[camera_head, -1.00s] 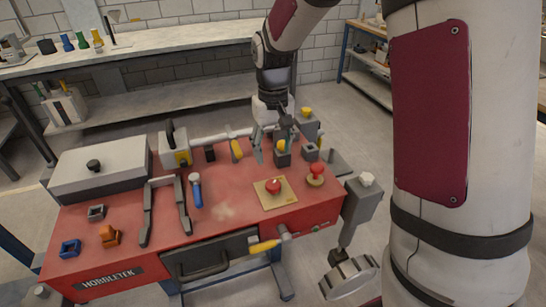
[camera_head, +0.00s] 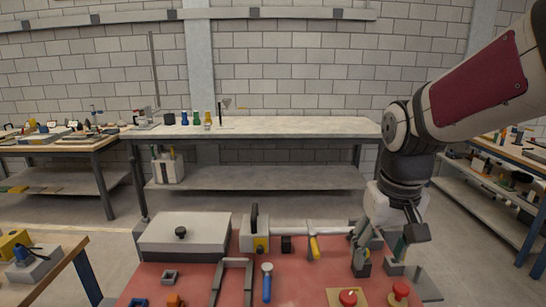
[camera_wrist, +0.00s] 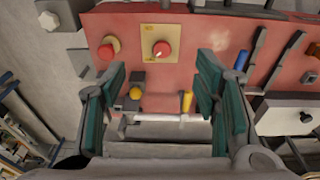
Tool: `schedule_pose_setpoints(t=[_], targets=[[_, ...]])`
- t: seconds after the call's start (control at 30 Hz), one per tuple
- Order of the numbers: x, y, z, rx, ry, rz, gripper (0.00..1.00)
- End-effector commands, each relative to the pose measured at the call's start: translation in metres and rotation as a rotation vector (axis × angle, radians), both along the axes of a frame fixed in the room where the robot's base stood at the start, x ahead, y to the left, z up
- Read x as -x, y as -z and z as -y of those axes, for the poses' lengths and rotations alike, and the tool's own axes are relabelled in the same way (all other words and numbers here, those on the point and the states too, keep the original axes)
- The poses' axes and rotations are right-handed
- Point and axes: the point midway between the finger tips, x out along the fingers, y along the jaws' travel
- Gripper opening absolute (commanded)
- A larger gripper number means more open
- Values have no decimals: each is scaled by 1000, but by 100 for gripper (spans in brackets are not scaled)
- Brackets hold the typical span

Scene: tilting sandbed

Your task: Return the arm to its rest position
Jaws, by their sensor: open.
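My arm reaches in from the right in the head view. My gripper (camera_head: 382,245) hangs at its end, fingers down, above the back right part of the red-topped workbench (camera_head: 200,285). In the wrist view my gripper (camera_wrist: 163,70) has its two green-padded fingers wide apart, with nothing held between them. Below and beyond the fingers lie a yellow knob (camera_wrist: 135,93) on a dark block and a yellow-handled tool (camera_wrist: 186,101). The gap between fingers and bench top is hard to judge.
A grey lidded box (camera_head: 185,236), a horizontal pipe (camera_head: 318,227) and a blue-handled tool (camera_head: 267,283) are on the bench. A long worktable (camera_head: 270,126) stands against the brick wall. Floor shows between them.

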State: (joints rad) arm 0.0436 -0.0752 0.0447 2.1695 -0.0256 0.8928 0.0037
Motion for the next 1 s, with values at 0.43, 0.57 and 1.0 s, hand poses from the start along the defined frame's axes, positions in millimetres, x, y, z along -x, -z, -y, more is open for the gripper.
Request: schedule_pose_setpoints(t=[0.43,0.57,1.0], targets=[[127,-43,0,-7,6,187,56],[150,-41,-1,-11,6,221,56],[166,-38,-1,-16,6,243,56]])
